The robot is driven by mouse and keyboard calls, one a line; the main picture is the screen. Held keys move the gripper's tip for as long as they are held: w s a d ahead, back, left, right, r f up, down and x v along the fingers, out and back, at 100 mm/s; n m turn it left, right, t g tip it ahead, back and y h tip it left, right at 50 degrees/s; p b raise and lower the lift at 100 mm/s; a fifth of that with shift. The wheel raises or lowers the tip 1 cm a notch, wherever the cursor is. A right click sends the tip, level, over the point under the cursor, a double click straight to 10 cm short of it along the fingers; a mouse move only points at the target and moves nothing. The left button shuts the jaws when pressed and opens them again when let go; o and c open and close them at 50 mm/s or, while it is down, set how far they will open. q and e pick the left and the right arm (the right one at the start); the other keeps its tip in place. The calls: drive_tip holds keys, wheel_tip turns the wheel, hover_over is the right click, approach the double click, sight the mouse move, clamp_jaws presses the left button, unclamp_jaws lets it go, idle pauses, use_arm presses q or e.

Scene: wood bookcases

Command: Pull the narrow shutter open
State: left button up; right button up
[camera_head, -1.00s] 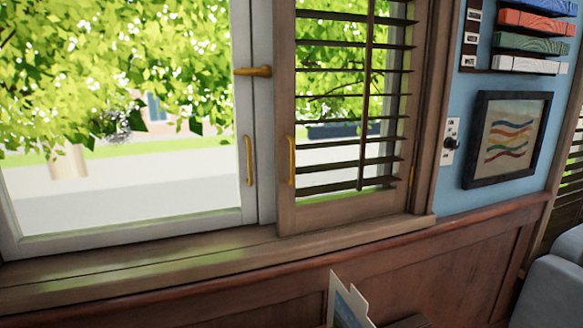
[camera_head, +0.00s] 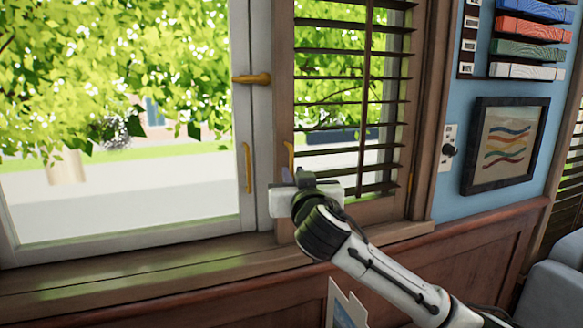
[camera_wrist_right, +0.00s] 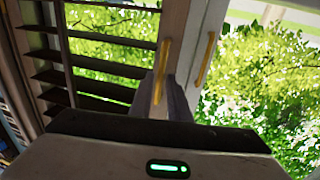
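The narrow shutter (camera_head: 384,208) is a brown wooden frame with dark slats, standing flat in the window opening in the head view. Its yellow upright handle (camera_head: 290,156) is on its left stile; the lower part is hidden by my right gripper (camera_head: 298,176). In the right wrist view the shutter handle (camera_wrist_right: 161,62) runs down between the two grey fingers of my right gripper (camera_wrist_right: 159,82). The fingers stand apart, one on each side of the handle, with a gap showing. My left gripper is not in view.
A white-framed window (camera_head: 248,118) with its own yellow handle (camera_head: 247,167) and a lever (camera_head: 251,79) is left of the shutter. A wooden sill (camera_head: 130,279) runs below. A framed picture (camera_head: 505,145) and wall switch (camera_head: 449,149) are to the right.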

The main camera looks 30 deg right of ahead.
sight(292, 172)
drive_tip(key=shift+x, duration=1.75)
clamp_jaws()
